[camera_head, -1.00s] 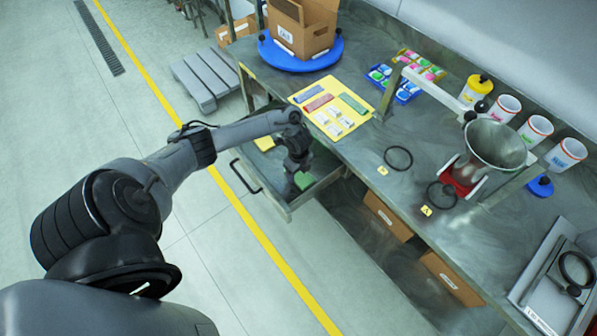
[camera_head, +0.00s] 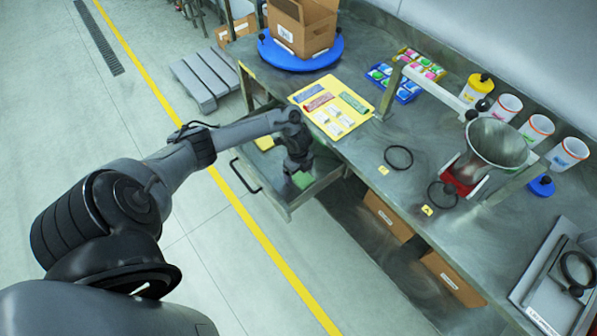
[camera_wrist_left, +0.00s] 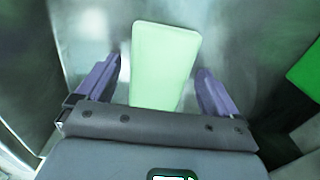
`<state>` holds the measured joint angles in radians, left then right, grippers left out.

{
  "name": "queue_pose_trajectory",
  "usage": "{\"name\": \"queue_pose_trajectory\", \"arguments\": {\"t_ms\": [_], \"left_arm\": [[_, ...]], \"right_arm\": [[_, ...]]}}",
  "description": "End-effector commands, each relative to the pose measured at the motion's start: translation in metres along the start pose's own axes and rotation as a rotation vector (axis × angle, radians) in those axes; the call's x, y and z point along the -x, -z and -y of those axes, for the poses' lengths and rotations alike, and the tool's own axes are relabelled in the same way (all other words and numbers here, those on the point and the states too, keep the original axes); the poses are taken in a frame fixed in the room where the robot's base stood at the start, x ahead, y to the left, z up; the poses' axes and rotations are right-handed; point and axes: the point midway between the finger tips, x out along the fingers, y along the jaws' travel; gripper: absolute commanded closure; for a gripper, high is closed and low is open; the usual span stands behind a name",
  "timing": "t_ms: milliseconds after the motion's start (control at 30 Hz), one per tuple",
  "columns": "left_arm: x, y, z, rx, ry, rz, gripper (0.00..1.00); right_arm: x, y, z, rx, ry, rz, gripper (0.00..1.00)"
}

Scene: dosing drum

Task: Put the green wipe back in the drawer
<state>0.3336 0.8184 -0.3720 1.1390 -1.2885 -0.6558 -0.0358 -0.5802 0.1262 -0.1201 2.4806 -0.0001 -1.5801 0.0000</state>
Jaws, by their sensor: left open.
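The green wipe (camera_head: 303,180) lies in the open drawer (camera_head: 322,181) under the worktop, partly hidden by my left gripper. In the left wrist view a pale green flat piece (camera_wrist_left: 163,62), which looks like this wipe, lies on bare metal between the two fingers. My left gripper (camera_head: 292,171) is over the drawer in the head view. In the left wrist view its fingers (camera_wrist_left: 160,85) are spread, with a gap to the piece on each side. My right gripper is not in view.
A yellow item (camera_head: 264,143) sits at the drawer's far left. The yellow board (camera_head: 353,93) with coloured strips lies on the worktop just above the drawer. A darker green object (camera_wrist_left: 306,72) shows at the wrist view's right edge. A black ring (camera_head: 398,157) lies farther right.

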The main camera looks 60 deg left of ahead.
Motion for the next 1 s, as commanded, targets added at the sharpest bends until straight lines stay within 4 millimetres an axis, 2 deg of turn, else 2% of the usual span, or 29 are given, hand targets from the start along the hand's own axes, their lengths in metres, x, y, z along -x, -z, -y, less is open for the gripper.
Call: {"name": "queue_pose_trajectory", "arguments": {"t_ms": [400,600,767,1000], "left_arm": [[0.069,-0.001,0.001,-0.002,0.003,0.0,0.06],[0.097,-0.001,0.0,-0.001,0.002,0.001,0.06],[0.106,-0.001,0.0,0.0,0.001,0.0,0.06],[0.108,0.0,0.0,0.0,0.0,0.0,0.06]], "right_arm": [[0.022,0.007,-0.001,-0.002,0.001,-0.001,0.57],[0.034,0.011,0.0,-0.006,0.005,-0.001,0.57],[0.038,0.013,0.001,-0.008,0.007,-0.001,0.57],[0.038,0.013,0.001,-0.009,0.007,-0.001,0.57]]}}
